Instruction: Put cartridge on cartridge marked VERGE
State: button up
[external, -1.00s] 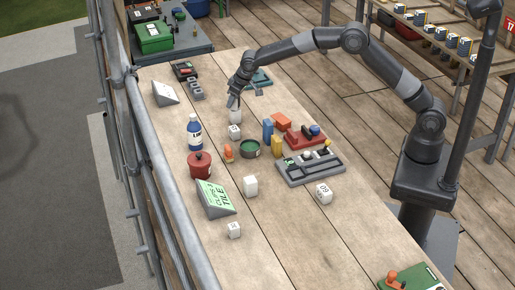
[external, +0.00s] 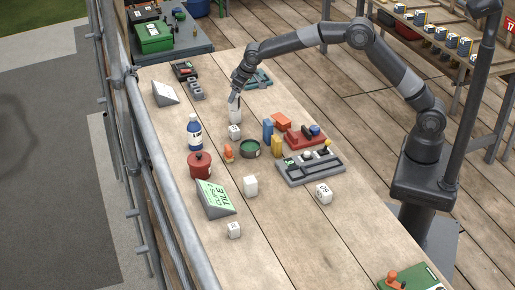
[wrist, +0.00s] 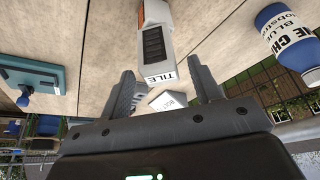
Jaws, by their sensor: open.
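My gripper (external: 233,99) is open and empty, just above and beside a standing white cartridge (external: 236,115) at the far middle of the bench. In the wrist view a white cartridge with a dark slotted panel, orange edge and the word TILE (wrist: 158,50) shows beyond and between the open fingers of my gripper (wrist: 165,88). A small white block (wrist: 170,99) with lettering too small to read lies near its labelled end. In the external view a small white block (external: 234,132) stands just in front of the cartridge. I cannot make out VERGE on anything.
More white blocks (external: 250,186) (external: 324,193) stand in front. The near bench is mostly clear.

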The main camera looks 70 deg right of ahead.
jog(key=s+d+r, duration=0.2)
jog(key=s+r, duration=0.5)
jog(key=r, duration=0.1)
jog(key=s+d+r, duration=0.2)
jog(key=s+r, duration=0.6)
jog(key=r, duration=0.1)
jog(key=s+d+r, duration=0.1)
jog(key=s+r, duration=0.1)
jog(key=s, duration=0.4)
jog(key=s+d+r, duration=0.2)
jog(key=s, duration=0.4)
jog(key=s+d+f, duration=0.1)
jog(key=s+f, duration=0.1)
jog(key=s, duration=1)
jog(key=s+d+f+t, duration=0.1)
jog(key=s+d+f, duration=0.1)
jog(key=s, duration=1.1)
jog(key=shift+s+f, duration=0.15)
jog(key=shift+f, duration=0.55)
